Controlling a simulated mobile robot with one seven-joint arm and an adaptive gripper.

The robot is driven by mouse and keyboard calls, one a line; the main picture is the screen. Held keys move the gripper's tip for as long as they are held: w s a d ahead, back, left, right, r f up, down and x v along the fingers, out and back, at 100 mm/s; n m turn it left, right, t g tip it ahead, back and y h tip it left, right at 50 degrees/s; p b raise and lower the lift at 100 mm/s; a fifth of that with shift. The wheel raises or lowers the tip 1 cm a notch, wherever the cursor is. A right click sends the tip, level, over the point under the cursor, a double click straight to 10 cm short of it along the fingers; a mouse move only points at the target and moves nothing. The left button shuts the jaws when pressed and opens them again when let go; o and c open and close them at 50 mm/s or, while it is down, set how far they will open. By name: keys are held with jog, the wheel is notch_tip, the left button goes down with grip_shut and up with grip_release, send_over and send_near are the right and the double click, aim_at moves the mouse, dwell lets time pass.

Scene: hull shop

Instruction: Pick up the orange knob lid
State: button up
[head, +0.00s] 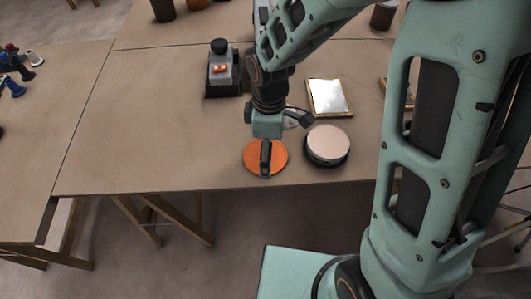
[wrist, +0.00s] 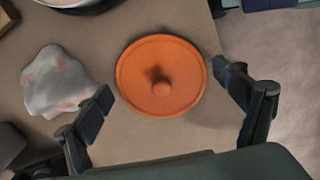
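The orange knob lid (wrist: 138,84) lies flat on the table, a round disc with a knob in its middle, seen from above in the wrist view. In the head view the lid (head: 251,165) is near the table's front edge, partly covered by my gripper (head: 265,165). In the wrist view my gripper (wrist: 166,98) is open, with one finger to each side of the lid. The fingers look apart from the lid, and nothing is between them in grasp. The exact height above the lid is hard to tell.
A round pale-topped tin (head: 328,143) stands close right of the lid. A crumpled grey cloth-like lump (wrist: 56,82) lies beside the lid. A framed panel (head: 329,97) and a dark device with orange buttons (head: 222,75) are farther back. Table (head: 150,150) left of the lid is clear.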

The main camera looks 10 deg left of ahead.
jog(key=shift+s, duration=0.1)
jog(key=c, duration=1.2)
jog(key=shift+d, duration=0.1)
